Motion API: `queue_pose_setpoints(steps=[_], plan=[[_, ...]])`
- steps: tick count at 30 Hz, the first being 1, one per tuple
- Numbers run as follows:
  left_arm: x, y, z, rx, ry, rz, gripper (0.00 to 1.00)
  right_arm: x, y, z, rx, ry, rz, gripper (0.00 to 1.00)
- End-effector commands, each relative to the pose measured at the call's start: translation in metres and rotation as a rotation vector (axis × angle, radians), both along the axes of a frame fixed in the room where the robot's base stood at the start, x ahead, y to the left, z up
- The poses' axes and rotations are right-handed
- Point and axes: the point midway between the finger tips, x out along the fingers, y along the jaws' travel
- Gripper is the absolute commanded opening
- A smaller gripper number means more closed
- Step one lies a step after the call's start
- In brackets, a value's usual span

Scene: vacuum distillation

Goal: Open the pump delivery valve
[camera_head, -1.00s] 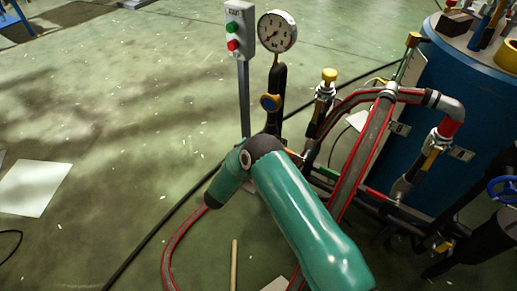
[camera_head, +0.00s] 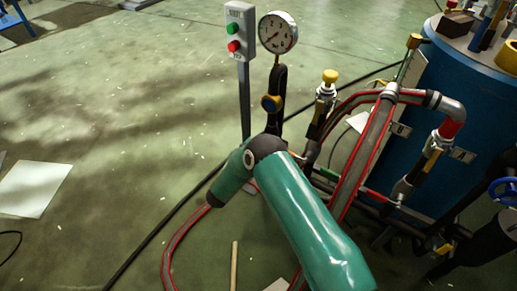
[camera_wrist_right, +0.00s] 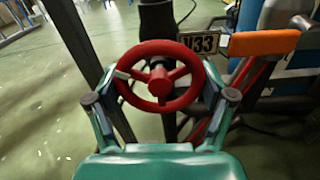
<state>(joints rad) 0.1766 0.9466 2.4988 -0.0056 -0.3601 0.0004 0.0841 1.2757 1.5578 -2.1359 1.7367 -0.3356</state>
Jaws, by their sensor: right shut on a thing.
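A red handwheel (camera_wrist_right: 160,76) with spokes fills the middle of the right wrist view. My right gripper (camera_wrist_right: 160,82) has one finger on each side of its rim and is shut on it. A plate reading V33 (camera_wrist_right: 200,43) shows just behind the wheel, to the right. In the head view my green right arm crosses the lower middle and hides the red handwheel and the right gripper. My left gripper is not in view.
A pressure gauge (camera_head: 278,32) and a post with green and red buttons (camera_head: 239,32) stand behind my arm. Red-striped hoses (camera_head: 366,150), pipes and a blue tank (camera_head: 411,120) crowd the right. An orange lever (camera_wrist_right: 264,42) lies right of the wheel. Floor at left is mostly clear.

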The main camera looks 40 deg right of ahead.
Motion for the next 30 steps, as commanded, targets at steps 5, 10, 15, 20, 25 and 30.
queue_pose_setpoints(steps=[5, 10, 15, 20, 25, 30], plan=[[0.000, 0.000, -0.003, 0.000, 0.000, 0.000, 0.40, -0.001, 0.000, -0.002, -0.021, 0.053, 0.000, 0.47], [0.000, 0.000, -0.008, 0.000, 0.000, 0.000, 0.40, -0.001, -0.001, -0.002, -0.059, 0.146, -0.001, 0.46], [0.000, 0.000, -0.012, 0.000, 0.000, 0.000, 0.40, -0.001, -0.001, -0.002, -0.112, 0.275, -0.001, 0.46], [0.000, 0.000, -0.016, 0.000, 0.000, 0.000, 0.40, -0.002, -0.001, -0.002, -0.169, 0.415, -0.002, 0.47], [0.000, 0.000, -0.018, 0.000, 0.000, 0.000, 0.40, -0.002, -0.002, -0.001, -0.230, 0.564, -0.002, 0.47], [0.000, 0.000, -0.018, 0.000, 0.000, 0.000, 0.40, -0.002, -0.002, -0.001, -0.292, 0.712, -0.001, 0.47]])
